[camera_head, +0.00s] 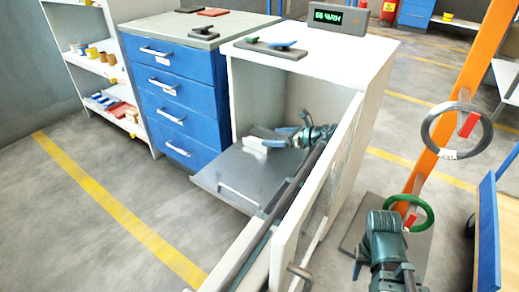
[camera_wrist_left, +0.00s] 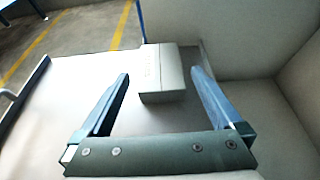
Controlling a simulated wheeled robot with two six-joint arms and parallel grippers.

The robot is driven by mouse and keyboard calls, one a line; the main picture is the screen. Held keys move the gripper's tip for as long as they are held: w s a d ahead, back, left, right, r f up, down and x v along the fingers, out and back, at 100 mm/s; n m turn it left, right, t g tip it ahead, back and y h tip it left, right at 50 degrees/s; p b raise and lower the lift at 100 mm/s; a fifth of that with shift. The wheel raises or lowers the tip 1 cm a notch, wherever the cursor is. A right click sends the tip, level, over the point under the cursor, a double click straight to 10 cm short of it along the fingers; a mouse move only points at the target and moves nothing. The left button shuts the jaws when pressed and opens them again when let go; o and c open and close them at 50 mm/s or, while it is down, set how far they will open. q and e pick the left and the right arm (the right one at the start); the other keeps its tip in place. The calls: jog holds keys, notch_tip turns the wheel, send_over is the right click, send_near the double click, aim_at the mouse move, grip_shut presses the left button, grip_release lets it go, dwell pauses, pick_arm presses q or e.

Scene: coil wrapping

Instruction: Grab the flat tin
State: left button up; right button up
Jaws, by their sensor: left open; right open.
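The flat tin (camera_wrist_left: 162,78) is a small pale grey box with faint lettering. It rests on the grey pulled-out tray (camera_head: 225,170) of the open white cabinet. In the head view the tin (camera_head: 252,144) is partly covered by my left gripper (camera_head: 268,138). My left gripper is open and its blue fingers point at the tin. In the left wrist view the tin appears between and just beyond the fingertips, with gaps on both sides. My right gripper (camera_head: 357,268) is low at the lower right, away from the cabinet. Only a blue finger part shows there.
The open cabinet door (camera_head: 320,180) stands close beside my left arm. A blue drawer unit (camera_head: 175,90) is left of the cabinet. A green ring (camera_head: 409,213) and a grey ring (camera_head: 457,130) are near the orange post (camera_head: 470,75). Floor at left is clear.

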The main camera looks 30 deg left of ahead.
aim_at(263, 139)
pick_arm(q)
notch_tip(263, 139, down, 2)
jog(key=shift+f+b, duration=0.1)
jog(key=shift+b, duration=0.45)
jog(key=shift+a, duration=1.1)
jog(key=shift+b+x, duration=1.05)
jog(key=shift+x, duration=1.55)
jog(key=c, duration=1.3)
pick_arm(e)
notch_tip(263, 139, down, 4)
jog(key=shift+f, duration=0.1)
